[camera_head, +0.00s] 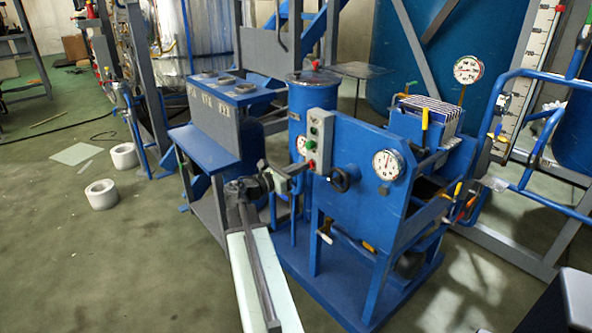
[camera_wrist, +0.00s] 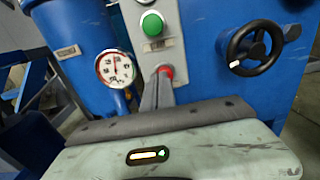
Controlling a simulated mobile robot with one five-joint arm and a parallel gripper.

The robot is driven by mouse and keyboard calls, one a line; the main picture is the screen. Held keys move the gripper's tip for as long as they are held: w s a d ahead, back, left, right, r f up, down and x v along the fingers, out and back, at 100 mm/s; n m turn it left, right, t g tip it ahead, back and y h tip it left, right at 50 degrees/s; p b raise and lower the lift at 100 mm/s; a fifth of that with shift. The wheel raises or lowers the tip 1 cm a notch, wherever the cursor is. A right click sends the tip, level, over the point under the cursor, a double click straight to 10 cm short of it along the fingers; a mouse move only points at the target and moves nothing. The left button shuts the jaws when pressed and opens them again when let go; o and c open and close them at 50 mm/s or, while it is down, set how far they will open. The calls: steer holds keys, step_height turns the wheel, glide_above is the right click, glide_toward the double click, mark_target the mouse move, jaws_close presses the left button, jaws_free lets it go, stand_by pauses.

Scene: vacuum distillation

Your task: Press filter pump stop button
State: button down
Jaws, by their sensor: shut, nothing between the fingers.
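The grey control box (camera_head: 319,142) is fixed to the blue filter pump unit (camera_head: 360,150). Its green button (camera_head: 314,131) sits above the red stop button (camera_head: 312,165). The wrist view also shows the green button (camera_wrist: 152,24) and the red button (camera_wrist: 166,70). My gripper (camera_head: 302,166) is shut and empty, with its tips at the red button, just left of it in the head view. In the wrist view the tips (camera_wrist: 160,76) overlap the button's lower left part. I cannot tell whether they touch it or whether it is pushed in.
A black handwheel (camera_head: 340,179) sticks out right of the box and also shows in the wrist view (camera_wrist: 254,48). A round gauge (camera_wrist: 115,67) is left of the box. A blue bench (camera_head: 205,150) stands left of the unit.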

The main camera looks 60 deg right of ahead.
steer(key=shift+s+d+r, duration=0.1)
steer(key=shift+d+r, duration=0.1)
steer(key=shift+d, duration=0.25)
steer(key=v, duration=1.5)
steer(key=shift+d, duration=0.1)
